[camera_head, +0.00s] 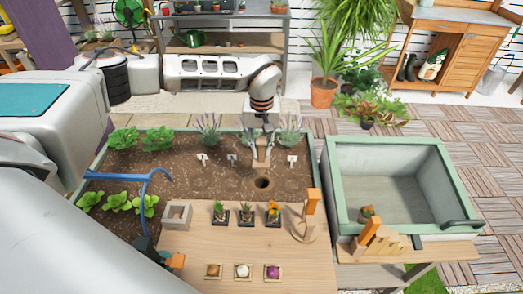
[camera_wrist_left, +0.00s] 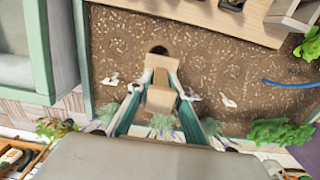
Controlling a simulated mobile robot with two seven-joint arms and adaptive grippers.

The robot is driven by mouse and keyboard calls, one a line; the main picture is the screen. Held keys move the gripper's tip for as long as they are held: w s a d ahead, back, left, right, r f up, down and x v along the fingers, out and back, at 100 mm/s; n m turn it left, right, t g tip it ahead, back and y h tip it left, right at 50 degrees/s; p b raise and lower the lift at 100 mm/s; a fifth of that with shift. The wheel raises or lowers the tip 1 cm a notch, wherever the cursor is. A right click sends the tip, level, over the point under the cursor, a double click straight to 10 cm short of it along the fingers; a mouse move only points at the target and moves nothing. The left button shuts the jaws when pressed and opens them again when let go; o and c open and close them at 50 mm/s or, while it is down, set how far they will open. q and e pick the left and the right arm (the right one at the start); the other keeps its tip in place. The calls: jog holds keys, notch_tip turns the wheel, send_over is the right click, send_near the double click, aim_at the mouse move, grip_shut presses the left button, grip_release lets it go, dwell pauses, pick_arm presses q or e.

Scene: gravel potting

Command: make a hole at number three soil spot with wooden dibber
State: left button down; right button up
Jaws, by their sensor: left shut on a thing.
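My left gripper (camera_head: 263,142) points down over the far part of the soil bed (camera_head: 190,185). It is shut on the wooden dibber (camera_head: 264,155), which also shows between the fingers in the left wrist view (camera_wrist_left: 161,97). A dark round hole (camera_head: 262,183) lies in the soil just nearer than the dibber. In the left wrist view the hole (camera_wrist_left: 158,49) is just beyond the dibber's end. I cannot tell whether the dibber touches the soil. White markers stand behind, at the left (camera_head: 202,158), middle (camera_head: 232,159) and right (camera_head: 292,160); their numbers are unreadable. My right gripper is not in view.
Lavender plants (camera_head: 290,140) and leafy greens (camera_head: 118,202) grow in the bed. A green-rimmed basin (camera_head: 395,140) is at the right.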

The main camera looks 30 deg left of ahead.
aim_at(262, 140)
pick_arm(q)
notch_tip(262, 140, up, 2)
jog(key=shift+r, duration=1.05)
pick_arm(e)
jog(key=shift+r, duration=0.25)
